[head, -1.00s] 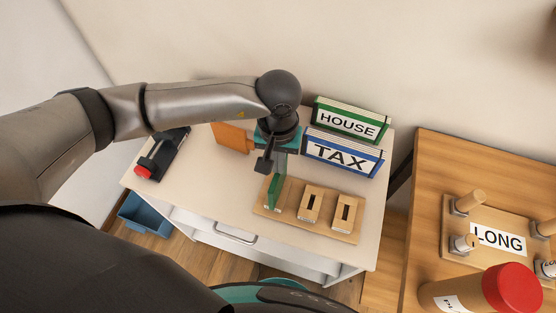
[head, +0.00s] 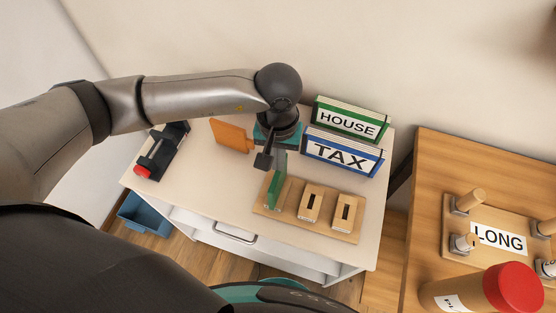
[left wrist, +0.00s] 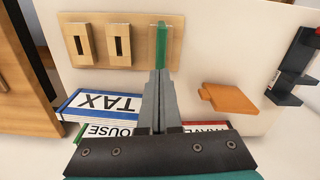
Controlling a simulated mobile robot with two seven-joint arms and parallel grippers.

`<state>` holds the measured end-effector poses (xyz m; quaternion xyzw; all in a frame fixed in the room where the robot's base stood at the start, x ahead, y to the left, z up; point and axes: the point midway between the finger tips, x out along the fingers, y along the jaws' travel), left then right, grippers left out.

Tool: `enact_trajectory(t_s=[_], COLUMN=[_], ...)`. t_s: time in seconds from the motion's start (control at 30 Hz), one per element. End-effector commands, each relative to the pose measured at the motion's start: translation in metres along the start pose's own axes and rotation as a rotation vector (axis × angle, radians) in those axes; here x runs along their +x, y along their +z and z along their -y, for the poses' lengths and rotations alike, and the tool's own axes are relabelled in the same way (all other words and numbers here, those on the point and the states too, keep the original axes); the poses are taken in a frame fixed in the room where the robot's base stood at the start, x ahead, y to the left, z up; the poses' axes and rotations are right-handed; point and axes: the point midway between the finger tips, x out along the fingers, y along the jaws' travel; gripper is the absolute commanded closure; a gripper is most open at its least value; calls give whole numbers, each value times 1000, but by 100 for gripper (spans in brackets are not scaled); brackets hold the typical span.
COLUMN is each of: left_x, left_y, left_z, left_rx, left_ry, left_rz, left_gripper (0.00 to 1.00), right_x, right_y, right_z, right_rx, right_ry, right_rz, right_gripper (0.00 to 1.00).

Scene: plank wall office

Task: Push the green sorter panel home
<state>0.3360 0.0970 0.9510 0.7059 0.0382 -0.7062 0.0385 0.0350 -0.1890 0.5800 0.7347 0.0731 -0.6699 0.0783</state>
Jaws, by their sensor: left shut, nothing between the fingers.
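The green sorter panel (head: 277,190) stands upright at the left end of the wooden sorter base (head: 338,234), in line with two slotted wooden blocks. It also shows in the left wrist view (left wrist: 161,42), edge-on. My left gripper (head: 280,158) is shut and empty, just behind the panel on the wall side. In the left wrist view its closed fingertips (left wrist: 160,73) are lined up with the panel's near end; I cannot tell whether they touch it. How deep the panel sits is not clear. My right gripper is not in view.
HOUSE (head: 347,121) and TAX (head: 342,154) binders stand right of my gripper. An orange panel (head: 231,136) and a dark device with a red knob (head: 143,171) are to the left. A wooden table (head: 425,215) is at right. The white tabletop's front left is clear.

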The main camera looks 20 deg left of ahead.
Motion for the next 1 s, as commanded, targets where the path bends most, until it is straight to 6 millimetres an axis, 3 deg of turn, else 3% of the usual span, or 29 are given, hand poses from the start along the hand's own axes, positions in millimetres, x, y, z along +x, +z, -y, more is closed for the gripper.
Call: enact_trajectory(t_s=[0.37, 0.8, 1.0], left_x=[-28, -126, -155], left_y=[-1, -1, -1], left_z=[0, 0, 0], left_rx=[1, 1, 1], left_ry=[1, 1, 0], left_rz=[-4, -7, -4], left_gripper=[100, 100, 100], right_x=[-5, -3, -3], right_y=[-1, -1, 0], right_z=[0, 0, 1], right_rx=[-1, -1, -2], right_ry=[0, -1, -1], right_rz=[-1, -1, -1], right_gripper=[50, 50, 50])
